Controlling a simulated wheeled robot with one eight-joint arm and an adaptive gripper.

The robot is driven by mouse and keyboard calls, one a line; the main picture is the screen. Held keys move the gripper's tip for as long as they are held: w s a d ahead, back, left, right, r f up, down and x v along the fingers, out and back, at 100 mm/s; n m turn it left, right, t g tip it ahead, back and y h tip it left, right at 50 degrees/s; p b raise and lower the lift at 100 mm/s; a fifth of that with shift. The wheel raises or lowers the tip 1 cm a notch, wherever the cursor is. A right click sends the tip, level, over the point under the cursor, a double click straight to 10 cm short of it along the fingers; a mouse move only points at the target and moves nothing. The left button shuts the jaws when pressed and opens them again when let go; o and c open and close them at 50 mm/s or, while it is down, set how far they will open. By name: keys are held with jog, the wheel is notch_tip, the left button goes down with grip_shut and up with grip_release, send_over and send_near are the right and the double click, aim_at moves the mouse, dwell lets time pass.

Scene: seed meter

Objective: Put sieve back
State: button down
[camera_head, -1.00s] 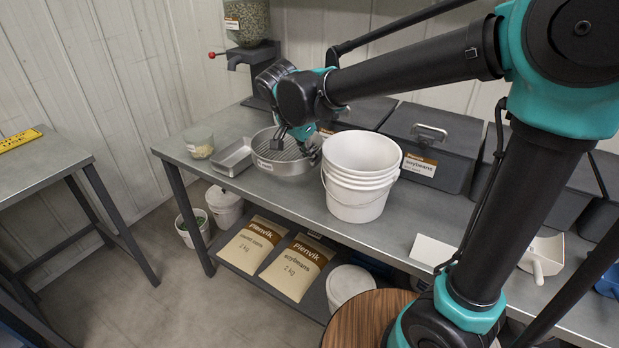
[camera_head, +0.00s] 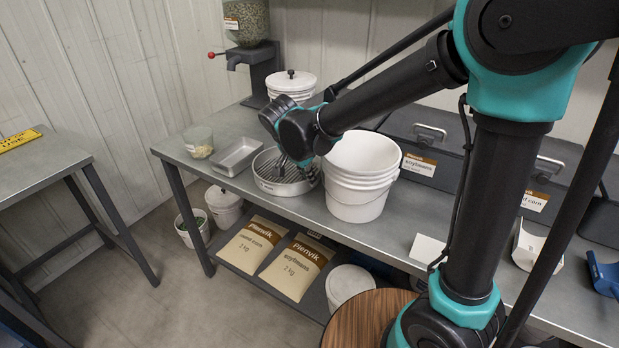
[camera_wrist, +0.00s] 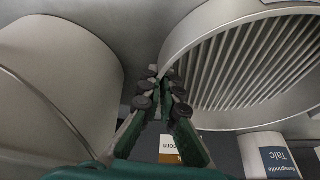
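The sieve (camera_head: 268,187) is a round metal ring with a slotted bottom. In the head view it is level at bench height, between a metal tray and a stack of white buckets; whether it fully rests on the bench is hard to tell. My gripper (camera_head: 294,172) points down at the sieve's right side, partly hidden by my wrist. In the wrist view the fingers (camera_wrist: 163,98) are close together at the rim of the sieve (camera_wrist: 232,25), one on each side of its wall, and look shut on it.
White buckets (camera_head: 358,200) stand close right of the sieve. The metal tray (camera_head: 237,157) and a clear tub (camera_head: 199,143) are to its left. A lidded white pot (camera_head: 291,84) and grey bins (camera_head: 425,140) stand behind. The bench's front strip (camera_head: 300,212) is clear.

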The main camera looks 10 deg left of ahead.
jog(key=c, duration=1.7)
grip_release()
jog(key=v, duration=1.2)
jog(key=shift+r, duration=0.15)
jog(key=shift+s, duration=0.1)
